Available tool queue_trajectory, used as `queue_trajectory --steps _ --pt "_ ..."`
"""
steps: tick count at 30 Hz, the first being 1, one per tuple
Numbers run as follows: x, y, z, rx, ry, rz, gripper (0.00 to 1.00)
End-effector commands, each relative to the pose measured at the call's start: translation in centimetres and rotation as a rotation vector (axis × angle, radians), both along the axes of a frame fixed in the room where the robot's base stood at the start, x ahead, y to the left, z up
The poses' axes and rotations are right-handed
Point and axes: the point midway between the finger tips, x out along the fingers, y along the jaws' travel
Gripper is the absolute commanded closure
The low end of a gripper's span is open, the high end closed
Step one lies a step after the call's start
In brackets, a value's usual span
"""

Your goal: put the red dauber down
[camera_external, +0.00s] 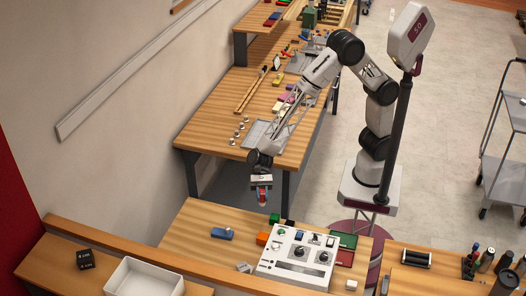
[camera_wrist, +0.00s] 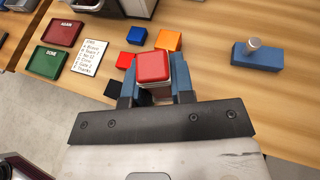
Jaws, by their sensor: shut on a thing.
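The red dauber (camera_wrist: 153,68) has a red top and a pale body, and it sits between the fingers of my gripper (camera_wrist: 155,92) in the wrist view. My gripper is shut on it. In the external view my gripper (camera_external: 261,188) hangs above the back edge of the front workbench, with the red of the dauber (camera_external: 262,198) showing at its lower end. The dauber appears clear of the bench. Its lower part is hidden by the fingers in the wrist view.
The front bench holds a blue block with a grey knob (camera_external: 222,233), an orange block (camera_external: 262,238), a green block (camera_external: 274,218) and a white control panel (camera_external: 268,270). The wrist view shows a red "AGAIN" tray (camera_wrist: 62,33), a green "DONE" tray (camera_wrist: 46,63) and a list card (camera_wrist: 91,56).

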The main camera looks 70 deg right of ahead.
Motion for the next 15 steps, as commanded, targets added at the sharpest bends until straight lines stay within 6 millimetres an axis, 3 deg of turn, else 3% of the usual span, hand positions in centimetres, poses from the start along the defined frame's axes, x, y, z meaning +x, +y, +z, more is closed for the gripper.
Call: queue_trajectory --steps 6,15 --pt "-5.2 3.3 0.0 -0.002 0.002 0.166 1.00" --pt "-10.9 6.1 -0.1 -0.008 0.003 0.350 1.00"
